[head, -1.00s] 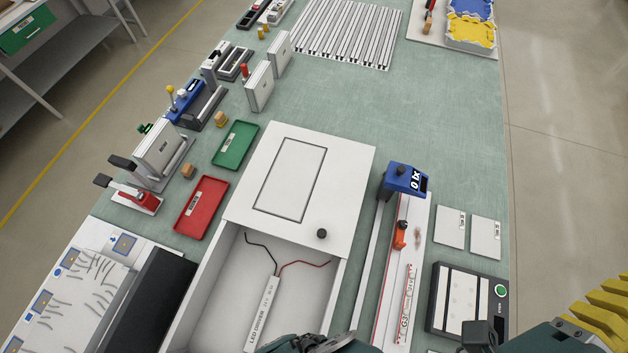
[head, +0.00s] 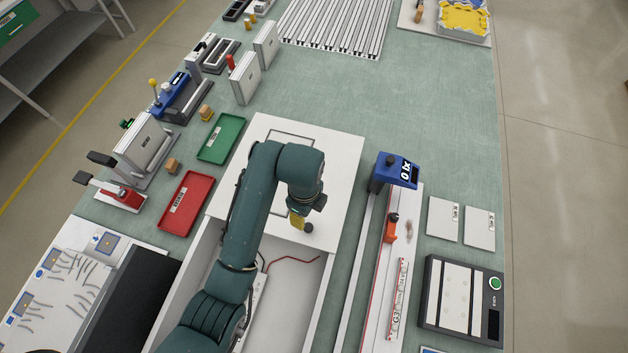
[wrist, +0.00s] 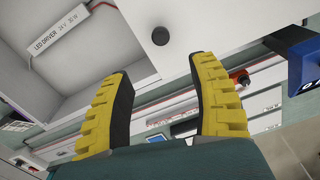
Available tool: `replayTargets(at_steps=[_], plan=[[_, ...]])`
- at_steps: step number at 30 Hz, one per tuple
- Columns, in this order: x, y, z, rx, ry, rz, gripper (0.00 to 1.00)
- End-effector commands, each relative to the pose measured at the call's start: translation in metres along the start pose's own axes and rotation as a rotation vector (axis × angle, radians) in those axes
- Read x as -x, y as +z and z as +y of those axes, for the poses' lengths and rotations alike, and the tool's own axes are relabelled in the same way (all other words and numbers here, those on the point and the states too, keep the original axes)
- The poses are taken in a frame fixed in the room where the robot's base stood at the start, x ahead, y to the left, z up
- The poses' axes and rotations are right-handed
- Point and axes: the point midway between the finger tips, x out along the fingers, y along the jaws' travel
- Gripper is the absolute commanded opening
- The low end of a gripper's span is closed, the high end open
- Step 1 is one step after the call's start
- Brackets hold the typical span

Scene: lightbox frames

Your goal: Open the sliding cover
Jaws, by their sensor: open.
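The white sliding cover (head: 338,165) lies over the far part of a white open-topped box (head: 210,245), leaving its near part open. A dark round knob (head: 307,228) stands near the cover's near right corner; it also shows in the wrist view (wrist: 160,35). My gripper (head: 298,221) is over the cover, close beside the knob in the head view. In the wrist view my gripper (wrist: 160,66) has its yellow fingers spread wide and empty, with the knob beyond the fingertips. I cannot tell the height between them. My arm hides part of the cover and box.
Inside the box lie an LED driver (wrist: 78,22) and a red wire (head: 293,260). Right of the box stand a blue device (head: 395,170) and a rail with an orange slider (head: 391,228). Red (head: 186,203) and green (head: 221,138) trays lie left.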

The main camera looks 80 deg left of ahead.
Motion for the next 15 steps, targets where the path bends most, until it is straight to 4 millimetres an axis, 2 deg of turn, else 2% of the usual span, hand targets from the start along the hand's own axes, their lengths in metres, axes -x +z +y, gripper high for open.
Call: replayTargets(at_steps=[3,8,15], plan=[[-0.031,-0.001,0.0,-0.002,0.001,0.0,0.6],[-0.061,-0.001,0.001,-0.002,0.005,0.0,0.6],[-0.117,-0.001,0.0,-0.002,0.003,0.0,0.6]])
